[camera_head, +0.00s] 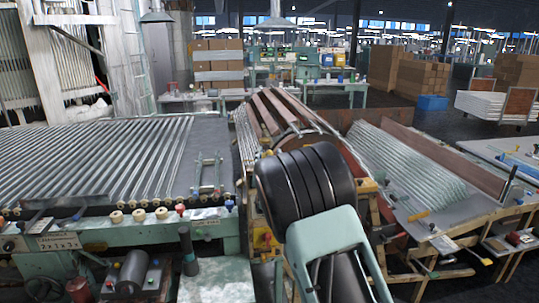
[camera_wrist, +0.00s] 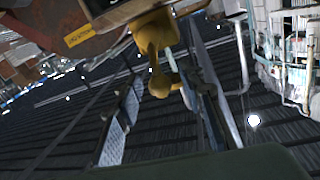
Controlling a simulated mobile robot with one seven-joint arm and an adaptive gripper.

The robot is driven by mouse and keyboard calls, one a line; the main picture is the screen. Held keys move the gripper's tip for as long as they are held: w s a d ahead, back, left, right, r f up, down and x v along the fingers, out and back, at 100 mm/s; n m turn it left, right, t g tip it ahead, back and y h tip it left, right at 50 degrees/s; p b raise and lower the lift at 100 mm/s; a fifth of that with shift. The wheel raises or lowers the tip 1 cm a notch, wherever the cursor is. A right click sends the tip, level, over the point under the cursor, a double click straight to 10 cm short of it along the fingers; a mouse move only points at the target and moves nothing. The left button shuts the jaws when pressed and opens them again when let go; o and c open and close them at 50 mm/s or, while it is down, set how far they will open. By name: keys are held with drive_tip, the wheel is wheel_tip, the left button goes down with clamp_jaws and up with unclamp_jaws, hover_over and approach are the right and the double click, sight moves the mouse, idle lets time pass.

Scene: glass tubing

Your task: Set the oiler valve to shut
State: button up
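A yellow-brown, brass-like fitting (camera_wrist: 155,35) with a stubby, round-ended handle (camera_wrist: 160,84) shows at the top middle of the wrist view. It looks like the oiler valve; I cannot tell its setting. My gripper (camera_wrist: 162,90) appears open, with a grey finger on each side of the handle. The fingers stand apart, and I cannot tell whether either touches the handle. In the head view my black and pale green arm hides the gripper and the fitting.
A rusty-brown part with an orange label (camera_wrist: 80,37) lies close at upper left in the wrist view. In the head view, a roller bench of glass tubes (camera_head: 110,150) stands left and a sloped tube rack (camera_head: 410,160) right. Pale pipes (camera_wrist: 298,75) show at the wrist view's right.

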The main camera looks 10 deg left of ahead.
drive_tip(key=shift+c, duration=0.2)
clamp_jaws()
drive_tip(key=shift+f, duration=0.1)
drive_tip(key=w+d+f+m+g+y+b, duration=0.1)
drive_tip(key=d+f+m+b, duration=0.3)
drive_tip(key=m+b, duration=1.1)
drive_tip(key=shift+f+g+y+b, duration=0.35)
drive_tip(key=shift+g+y+b, duration=0.2)
drive_tip(key=shift+b, duration=3.6)
drive_tip(key=shift+w+d, duration=0.1)
